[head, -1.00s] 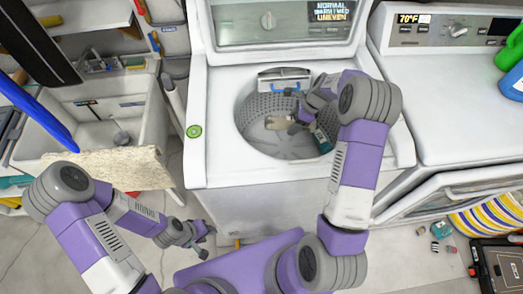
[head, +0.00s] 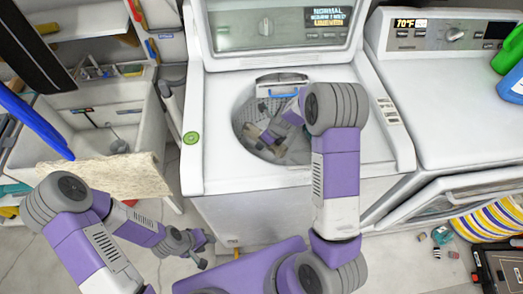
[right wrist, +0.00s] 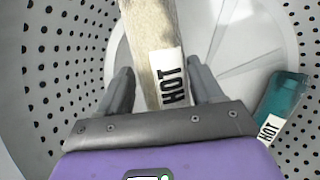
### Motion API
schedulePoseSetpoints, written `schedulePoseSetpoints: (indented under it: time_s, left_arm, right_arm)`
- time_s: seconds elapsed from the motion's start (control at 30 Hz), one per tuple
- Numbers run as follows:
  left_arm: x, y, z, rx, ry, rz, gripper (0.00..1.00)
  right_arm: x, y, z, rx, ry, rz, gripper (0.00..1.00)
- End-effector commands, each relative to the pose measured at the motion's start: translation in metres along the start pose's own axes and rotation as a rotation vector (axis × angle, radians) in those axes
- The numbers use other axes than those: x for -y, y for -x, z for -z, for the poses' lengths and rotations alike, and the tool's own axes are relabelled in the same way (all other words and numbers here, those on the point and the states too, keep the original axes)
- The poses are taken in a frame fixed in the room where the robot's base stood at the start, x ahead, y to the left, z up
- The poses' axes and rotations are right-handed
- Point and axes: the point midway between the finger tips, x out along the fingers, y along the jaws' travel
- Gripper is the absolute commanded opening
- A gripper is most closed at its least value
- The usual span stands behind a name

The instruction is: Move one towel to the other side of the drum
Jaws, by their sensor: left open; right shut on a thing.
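The washer's round drum (head: 264,106) stands open, with a perforated wall that also shows in the right wrist view (right wrist: 60,60). My right gripper (head: 264,140) is down inside it, to the left of the drum's middle. In the right wrist view, its fingers (right wrist: 165,85) are shut on a beige towel (right wrist: 148,35) with a white "HOT" label. A teal towel (right wrist: 284,92), also labelled "HOT", lies apart to the right, by the drum wall; my arm seems to hide it in the head view. My left gripper (head: 196,250) is open and empty, low in front of the washer.
The washer's control panel (head: 283,22) stands behind the drum opening. A white sink (head: 115,130) is on the left, and a second white machine (head: 450,110) is on the right.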

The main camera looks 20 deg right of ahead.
Motion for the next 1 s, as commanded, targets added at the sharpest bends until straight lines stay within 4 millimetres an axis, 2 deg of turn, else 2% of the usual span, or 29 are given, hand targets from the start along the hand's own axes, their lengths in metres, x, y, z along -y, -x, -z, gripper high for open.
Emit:
schedulePoseSetpoints:
  time_s: [0.1,0.13,0.17,0.43,0.67,1.0]
  left_arm:
    - [0.0,-0.001,0.0,0.0,0.0,0.0,0.43]
    - [0.002,-0.006,0.0,0.0,0.0,0.0,0.43]
    - [0.003,-0.008,0.001,0.0,0.0,0.0,0.43]
    - [0.006,-0.016,0.001,0.0,0.0,0.0,0.43]
    - [0.012,-0.032,0.001,0.0,0.0,0.0,0.43]
    - [0.012,-0.032,0.001,0.0,0.0,0.0,0.43]
  right_arm:
    - [-0.019,-0.006,-0.013,0.0,0.005,0.0,0.27]
    - [-0.015,-0.013,-0.007,-0.002,-0.002,0.002,0.28]
    - [-0.015,-0.018,-0.005,-0.002,-0.003,0.002,0.21]
    - [-0.014,-0.035,0.002,0.001,-0.001,0.001,0.21]
    - [-0.014,-0.068,0.016,0.0,-0.001,0.0,0.21]
    - [-0.014,-0.07,0.016,0.002,0.0,0.001,0.21]
